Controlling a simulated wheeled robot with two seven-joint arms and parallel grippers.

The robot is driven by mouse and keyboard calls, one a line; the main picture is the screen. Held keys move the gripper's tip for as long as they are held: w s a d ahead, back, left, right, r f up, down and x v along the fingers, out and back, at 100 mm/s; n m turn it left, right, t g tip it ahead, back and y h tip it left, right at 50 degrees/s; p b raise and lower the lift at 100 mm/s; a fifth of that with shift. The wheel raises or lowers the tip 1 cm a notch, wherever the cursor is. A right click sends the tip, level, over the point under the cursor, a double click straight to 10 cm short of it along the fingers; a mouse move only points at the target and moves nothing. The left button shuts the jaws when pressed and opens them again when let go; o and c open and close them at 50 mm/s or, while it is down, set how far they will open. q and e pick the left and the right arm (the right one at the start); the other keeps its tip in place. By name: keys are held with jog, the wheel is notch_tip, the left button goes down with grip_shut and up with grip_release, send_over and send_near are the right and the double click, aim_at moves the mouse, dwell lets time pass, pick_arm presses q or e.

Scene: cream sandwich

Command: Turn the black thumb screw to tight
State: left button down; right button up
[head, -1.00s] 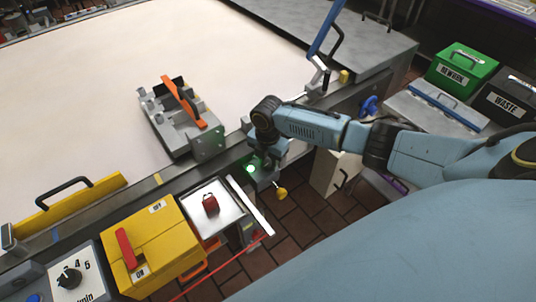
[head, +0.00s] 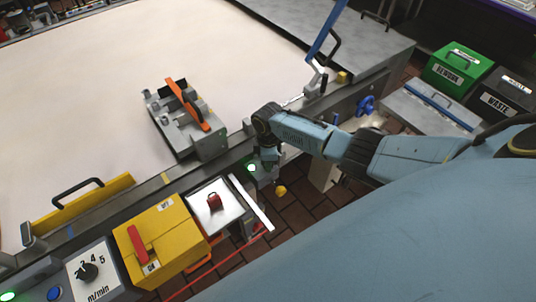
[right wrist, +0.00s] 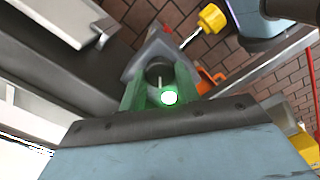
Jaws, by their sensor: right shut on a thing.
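In the right wrist view, the black thumb screw (right wrist: 158,69) shows as a dark round knob between the green fingers of my right gripper (right wrist: 160,86). The fingers are shut on it. The screw sits at a grey bracket (right wrist: 140,60); its marking and how tight it is cannot be read. In the head view, my right gripper (head: 267,157) points down at the near edge of the conveyor, beside a glowing green light (head: 252,167). There the gripper hides the screw. The light also shows in the wrist view (right wrist: 169,98). My left gripper is not in view.
A grey fixture with an orange bar (head: 188,104) stands on the pale belt (head: 110,80). A yellow knob (head: 280,191) hangs just below the gripper. A blue handwheel (head: 366,105) is right.

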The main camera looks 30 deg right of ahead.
jog(key=m+p, duration=0.1)
jog(key=m, duration=0.3)
jog(key=shift+r+m+p, duration=0.1)
jog(key=shift+m+p, duration=0.2)
jog(key=m+p, duration=0.1)
jog(key=m, duration=0.3)
jog(key=shift+m, duration=0.3)
jog(key=o, duration=1)
jog(key=shift+r, duration=0.5)
notch_tip(320, 180, up, 12)
jog(key=shift+r, duration=0.15)
